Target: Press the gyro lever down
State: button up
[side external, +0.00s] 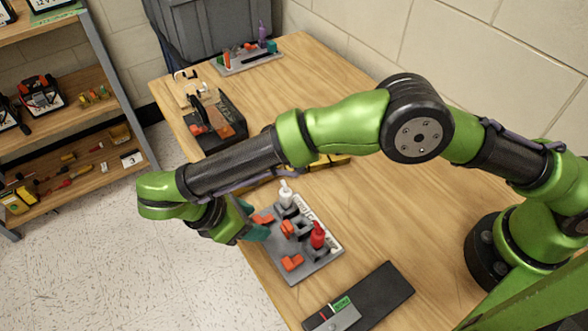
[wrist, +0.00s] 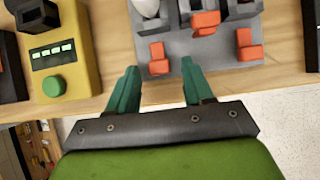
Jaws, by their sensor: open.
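A grey board (side external: 318,262) on the table's near edge carries several orange levers, a white-topped part (side external: 286,194) and a red-topped part (side external: 318,236). In the wrist view, one orange lever (wrist: 158,59) lies ahead of the gap between my fingers. Another orange lever (wrist: 202,24) is beyond the right finger, and a third (wrist: 248,46) is farther right. No readable label shows which lever is the gyro one. My gripper (wrist: 159,68) is open and empty, its teal fingers at the board's edge. In the side view, my gripper (side external: 252,220) is beside the board's left end, partly hidden by my wrist.
A yellow box (wrist: 60,55) with a green button stands left of the board in the wrist view. A dark plate (side external: 385,290) lies at the near edge. A black device (side external: 215,125) and another grey tray (side external: 248,64) stand farther back. The table's right side is mostly clear.

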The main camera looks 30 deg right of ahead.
jog(key=v, duration=0.7)
jog(key=shift+r, duration=0.2)
jog(key=shift+a, duration=0.15)
jog(key=shift+w+d+f+m, duration=0.3)
jog(key=shift+f+m, duration=0.1)
jog(key=shift+f, duration=0.1)
jog(key=shift+w+d+f+m, duration=0.15)
jog(key=shift+d+f+m, duration=0.15)
jog(key=shift+f+m, duration=0.15)
jog(key=w+d+r+m+y, duration=0.1)
jog(key=d+r+m+y, duration=0.2)
jog(key=d+r+m, duration=0.45)
jog(key=w+d+r+m+y, duration=0.1)
jog(key=d+r+m+y, duration=0.2)
jog(key=d, duration=0.7)
jog(key=s+d+r+m+t+y, duration=0.1)
jog(key=s+d+r+m+t, duration=0.2)
jog(key=d, duration=0.6)
jog(key=s+d+r+m+t+y, duration=0.1)
jog(key=s+d+r+m+t, duration=0.3)
jog(key=s+d+m, duration=0.2)
jog(key=shift+s+d+r+m+y, duration=0.35)
jog(key=shift+s+d, duration=1.05)
jog(key=shift+d, duration=0.6)
